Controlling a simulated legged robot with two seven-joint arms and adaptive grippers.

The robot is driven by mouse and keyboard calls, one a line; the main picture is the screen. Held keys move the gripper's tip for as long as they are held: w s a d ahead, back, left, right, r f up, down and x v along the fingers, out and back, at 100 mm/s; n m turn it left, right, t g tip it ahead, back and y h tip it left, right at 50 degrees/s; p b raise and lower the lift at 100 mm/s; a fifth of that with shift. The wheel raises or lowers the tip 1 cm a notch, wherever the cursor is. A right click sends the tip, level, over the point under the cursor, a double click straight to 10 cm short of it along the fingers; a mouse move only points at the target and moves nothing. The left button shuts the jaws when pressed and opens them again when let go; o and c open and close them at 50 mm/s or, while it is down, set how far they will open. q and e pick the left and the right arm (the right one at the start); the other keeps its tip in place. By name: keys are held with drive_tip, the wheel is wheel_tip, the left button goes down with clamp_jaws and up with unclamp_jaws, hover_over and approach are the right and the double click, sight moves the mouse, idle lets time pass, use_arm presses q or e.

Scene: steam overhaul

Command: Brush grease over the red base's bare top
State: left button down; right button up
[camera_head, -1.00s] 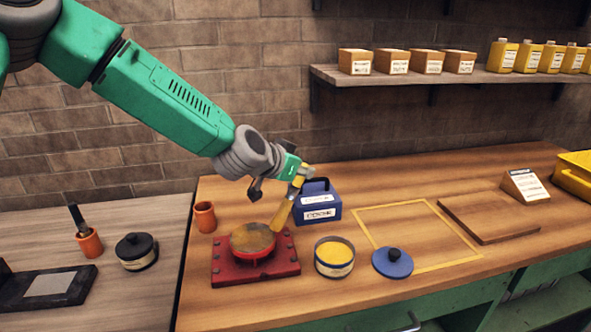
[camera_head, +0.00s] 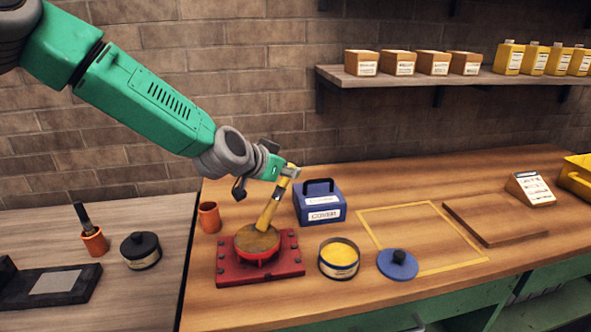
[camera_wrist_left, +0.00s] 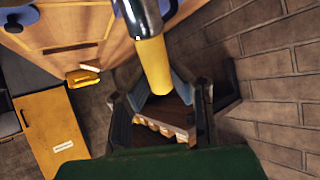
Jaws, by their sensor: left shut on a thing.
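The red base (camera_head: 230,270) sits on the wooden bench, with a round red seat in its middle whose top (camera_head: 257,238) looks brownish-yellow. My left gripper (camera_head: 287,174) is above and slightly right of the base, shut on a brush (camera_head: 270,205). The brush has a yellow handle and tilts down to the left, its lower end at the round top; exact contact is hard to tell. The brush also shows in the left wrist view (camera_wrist_left: 154,65) between the fingers. An open tin of yellow grease (camera_head: 339,258) stands right of the base. My right gripper is not visible.
A blue lid (camera_head: 397,264) with a dark knob lies right of the tin. A blue box (camera_head: 320,203) stands behind. An orange cup (camera_head: 209,217) is behind left. A yellow outlined area (camera_head: 440,264) and a wooden board (camera_head: 492,220) lie right. A dark-lidded tin (camera_head: 140,251) is on the left bench.

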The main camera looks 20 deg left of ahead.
use_arm(q)
drive_tip(key=s+a, duration=0.3)
drive_tip(key=a, duration=0.3)
drive_tip(key=shift+s+a+p, duration=0.15)
drive_tip(key=shift+p, duration=0.25)
wheel_tip(320, 180, up, 6)
drive_tip(key=p, duration=0.5)
idle(0.5)
